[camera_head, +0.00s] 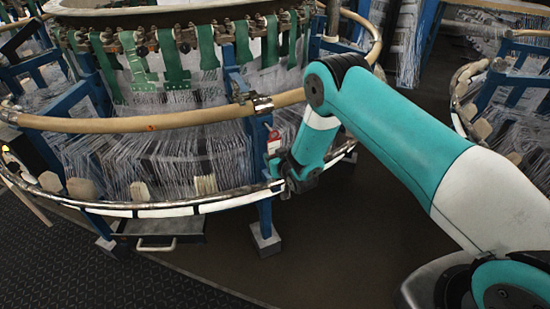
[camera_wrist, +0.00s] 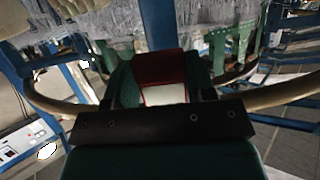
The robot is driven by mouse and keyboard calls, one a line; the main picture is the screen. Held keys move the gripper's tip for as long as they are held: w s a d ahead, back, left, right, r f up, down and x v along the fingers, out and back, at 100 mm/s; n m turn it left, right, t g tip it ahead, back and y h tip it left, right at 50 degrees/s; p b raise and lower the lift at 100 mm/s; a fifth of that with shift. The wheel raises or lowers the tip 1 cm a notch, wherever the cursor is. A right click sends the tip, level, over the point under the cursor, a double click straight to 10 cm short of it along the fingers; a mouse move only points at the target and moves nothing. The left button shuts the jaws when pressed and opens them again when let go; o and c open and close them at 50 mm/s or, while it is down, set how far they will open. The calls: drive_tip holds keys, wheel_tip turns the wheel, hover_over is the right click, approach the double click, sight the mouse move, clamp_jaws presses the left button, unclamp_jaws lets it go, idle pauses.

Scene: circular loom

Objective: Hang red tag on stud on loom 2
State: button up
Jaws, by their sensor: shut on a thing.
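The red tag (camera_head: 274,137), with a white lower panel, is upright at the front of the circular loom (camera_head: 190,122), close to a blue post. It also shows in the wrist view (camera_wrist: 158,67), between the two fingers. My gripper (camera_head: 274,158) is shut on the tag; in the wrist view its fingers (camera_wrist: 161,84) stand on either side of it. The gripper is at the loom's front rim, below the wooden ring. I cannot make out the stud, nor tell whether the tag touches the post.
A wooden ring (camera_head: 165,122) and a lower metal rail (camera_head: 165,210) curve around the loom. A blue leg (camera_head: 265,215) stands under the rail. Another loom (camera_head: 500,100) is at the right. The dark floor (camera_head: 330,240) between is clear. A control panel (camera_wrist: 22,145) shows lower left in the wrist view.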

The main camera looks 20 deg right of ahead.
drive_tip(key=shift+f, duration=0.2)
drive_tip(key=o, duration=1.3)
drive_tip(key=shift+c, duration=0.2)
drive_tip(key=shift+s, duration=0.1)
drive_tip(key=shift+s+r, duration=0.2)
drive_tip(key=shift+s, duration=0.15)
drive_tip(key=b+v, duration=0.3)
drive_tip(key=v, duration=0.5)
drive_tip(key=shift+f+b, duration=0.3)
drive_tip(key=shift+f, duration=0.1)
drive_tip(key=shift+s, duration=0.1)
